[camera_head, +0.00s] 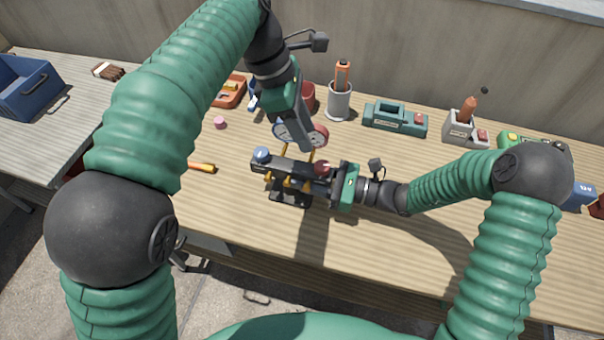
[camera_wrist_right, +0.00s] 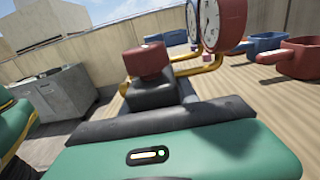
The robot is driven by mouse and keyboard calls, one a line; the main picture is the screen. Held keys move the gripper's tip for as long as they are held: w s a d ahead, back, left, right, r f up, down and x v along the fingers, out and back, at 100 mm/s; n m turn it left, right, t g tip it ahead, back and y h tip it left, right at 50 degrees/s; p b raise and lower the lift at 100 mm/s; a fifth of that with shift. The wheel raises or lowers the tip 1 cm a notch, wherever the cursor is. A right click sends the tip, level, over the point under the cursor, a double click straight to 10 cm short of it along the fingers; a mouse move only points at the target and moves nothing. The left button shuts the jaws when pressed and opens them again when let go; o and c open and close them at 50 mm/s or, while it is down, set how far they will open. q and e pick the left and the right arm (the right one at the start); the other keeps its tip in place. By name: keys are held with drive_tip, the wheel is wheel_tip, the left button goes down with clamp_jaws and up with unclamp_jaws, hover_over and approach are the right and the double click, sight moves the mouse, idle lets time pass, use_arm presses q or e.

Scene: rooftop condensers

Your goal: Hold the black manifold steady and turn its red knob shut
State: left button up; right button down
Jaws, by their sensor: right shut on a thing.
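The black manifold (camera_head: 284,168) stands on the wooden bench on a dark stand. It has a blue knob (camera_head: 262,154) at its left end, a red knob (camera_head: 322,169) near its right end, and brass fittings along its front. Two round gauges rise behind it on brass tubes. The red knob (camera_wrist_right: 147,60) also shows uncovered on its black block in the right wrist view. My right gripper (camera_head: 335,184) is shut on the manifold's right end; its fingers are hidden. My left gripper (camera_head: 299,128) is above and behind the manifold, by the gauges; its fingers cannot be made out.
A grey cup (camera_head: 340,104), teal case (camera_head: 394,120) and grey block (camera_head: 462,129) line the back. A blue crate (camera_head: 25,88) sits on the left table. Bench front is clear.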

sight(323, 164)
idle(0.6)
use_arm(q)
drive_tip(key=shift+o, duration=1.8)
drive_tip(key=shift+s+d+r+m, duration=0.1)
drive_tip(key=shift+d+m, duration=0.2)
drive_tip(key=shift+m, duration=0.5)
drive_tip(key=d+r+m+y, duration=0.3)
drive_tip(key=d+m+y, duration=0.1)
drive_tip(key=m, duration=1)
drive_tip(key=shift+m+t, duration=0.3)
drive_tip(key=f, duration=1.2)
drive_tip(key=shift+s+a+f, duration=0.1)
drive_tip(key=shift+s+a, duration=0.1)
drive_tip(key=shift+a, duration=0.05)
clamp_jaws()
